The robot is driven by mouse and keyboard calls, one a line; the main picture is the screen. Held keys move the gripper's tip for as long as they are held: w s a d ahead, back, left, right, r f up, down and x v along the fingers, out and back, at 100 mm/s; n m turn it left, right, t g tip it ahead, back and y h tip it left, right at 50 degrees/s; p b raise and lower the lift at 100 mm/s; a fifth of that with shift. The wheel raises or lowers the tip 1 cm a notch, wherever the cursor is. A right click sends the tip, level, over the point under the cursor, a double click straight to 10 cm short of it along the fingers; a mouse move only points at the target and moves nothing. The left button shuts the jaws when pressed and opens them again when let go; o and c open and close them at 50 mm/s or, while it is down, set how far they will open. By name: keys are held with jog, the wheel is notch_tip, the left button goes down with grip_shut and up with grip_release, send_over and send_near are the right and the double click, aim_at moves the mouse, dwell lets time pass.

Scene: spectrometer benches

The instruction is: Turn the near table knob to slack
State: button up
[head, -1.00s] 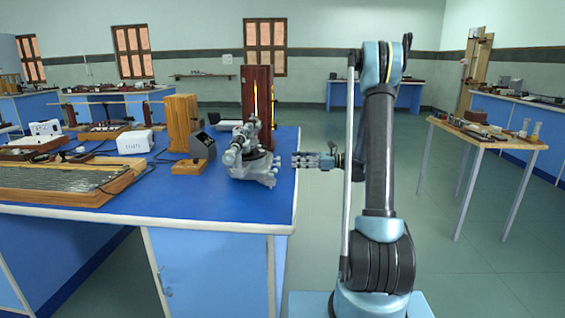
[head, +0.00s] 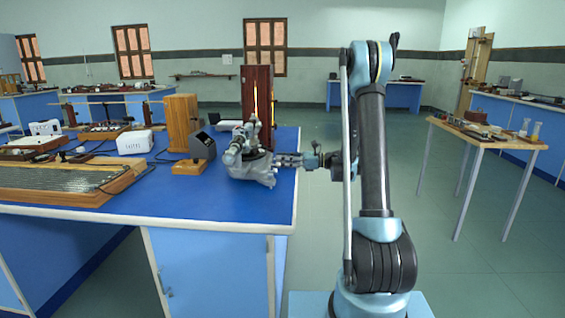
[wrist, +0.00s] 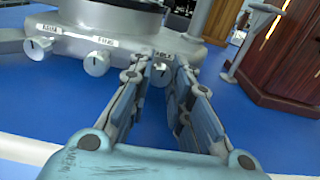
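The grey metal spectrometer (head: 252,170) stands at the right end of the blue bench. In the wrist view its base (wrist: 70,42) carries a left knob (wrist: 38,50), a middle knob (wrist: 97,63) and a right knob (wrist: 161,73), each under a small label too blurred to read surely. My gripper (head: 277,161) reaches in from the right, fingertips close to the base. In the wrist view my gripper (wrist: 164,66) is open, with the right knob framed between its fingertips. I cannot tell whether either finger touches it. The knob's pointer setting is partly hidden.
A dark wooden lamp housing (head: 257,105) with a glowing slit stands behind the spectrometer. A small grey device (head: 202,146) and a wooden block (head: 189,167) are left of it. The bench top (head: 220,205) in front is clear. A small table (head: 478,135) stands at the right.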

jog(key=shift+w, duration=0.1)
grip_shut()
jog(key=shift+n, duration=1.4)
jog(key=o, duration=0.9)
grip_release()
jog(key=shift+c, duration=0.2)
jog(key=shift+d, duration=0.15)
jog(key=d, duration=1.1)
jog(key=shift+s+d, duration=0.2)
jog(key=shift+d, duration=0.2)
